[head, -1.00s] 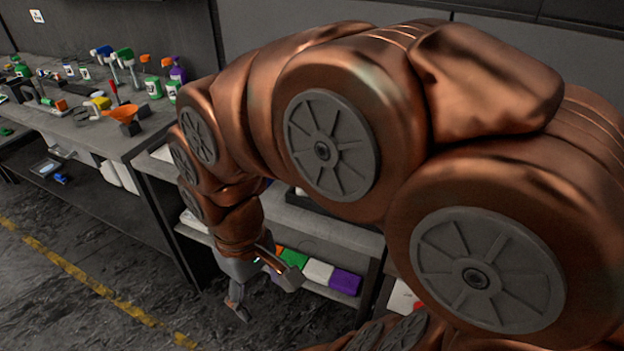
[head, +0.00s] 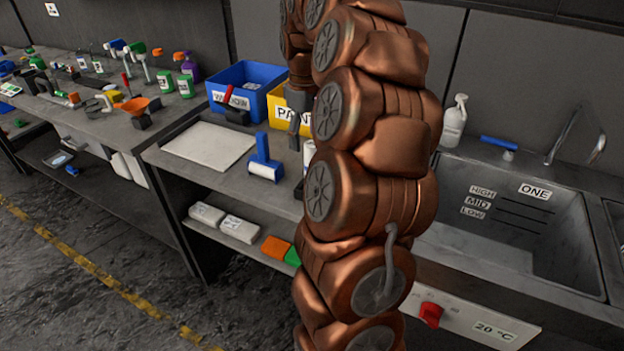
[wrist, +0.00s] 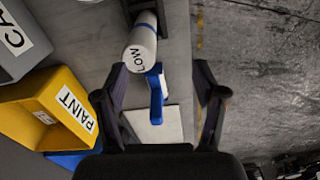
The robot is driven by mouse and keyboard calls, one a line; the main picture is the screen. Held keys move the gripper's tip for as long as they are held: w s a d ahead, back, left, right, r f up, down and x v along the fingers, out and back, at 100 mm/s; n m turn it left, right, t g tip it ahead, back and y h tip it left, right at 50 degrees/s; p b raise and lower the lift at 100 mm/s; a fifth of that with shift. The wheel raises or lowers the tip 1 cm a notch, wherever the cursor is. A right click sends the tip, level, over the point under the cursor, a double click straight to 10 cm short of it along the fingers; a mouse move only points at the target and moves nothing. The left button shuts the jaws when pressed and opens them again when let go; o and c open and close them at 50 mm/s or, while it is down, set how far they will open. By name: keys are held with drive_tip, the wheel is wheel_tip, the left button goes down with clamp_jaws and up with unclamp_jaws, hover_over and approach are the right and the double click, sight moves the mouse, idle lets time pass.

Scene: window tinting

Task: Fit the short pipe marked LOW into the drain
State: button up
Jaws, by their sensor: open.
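In the wrist view, the short white pipe (wrist: 143,50) marked LOW lies on the grey bench, its marked round end towards me and a blue band on it. My gripper (wrist: 160,95) is open and empty; the pipe shows beyond the gap between its fingers, apart from them. In the head view, my gripper (head: 297,118) hangs over the bench in front of the yellow bin, partly hidden by my arm. The sink (head: 525,215) marked ONE is at the right, with HIGH, MID and LOW marks on its wall. Its drain is not visible.
A blue-handled roller (head: 264,158) stands beside a white board (head: 209,146). A yellow PAINT bin (head: 283,112) and a blue bin (head: 240,75) are behind. A white spray bottle (head: 454,120) and a tap (head: 567,132) are by the sink. A red knob (head: 431,314) is on its front.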

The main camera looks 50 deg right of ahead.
sight(312, 156)
drive_tip(key=shift+s+d+f, duration=0.1)
drive_tip(key=shift+d+f, duration=0.05)
drive_tip(key=shift+d, duration=0.85)
drive_tip(key=shift+f, duration=0.2)
drive_tip(key=shift+f+p, duration=0.3)
drive_tip(key=shift+f, duration=0.35)
wheel_tip(312, 156, down, 6)
drive_tip(key=p, duration=0.2)
drive_tip(key=shift+d, duration=0.25)
drive_tip(key=shift+w, duration=0.2)
clamp_jaws()
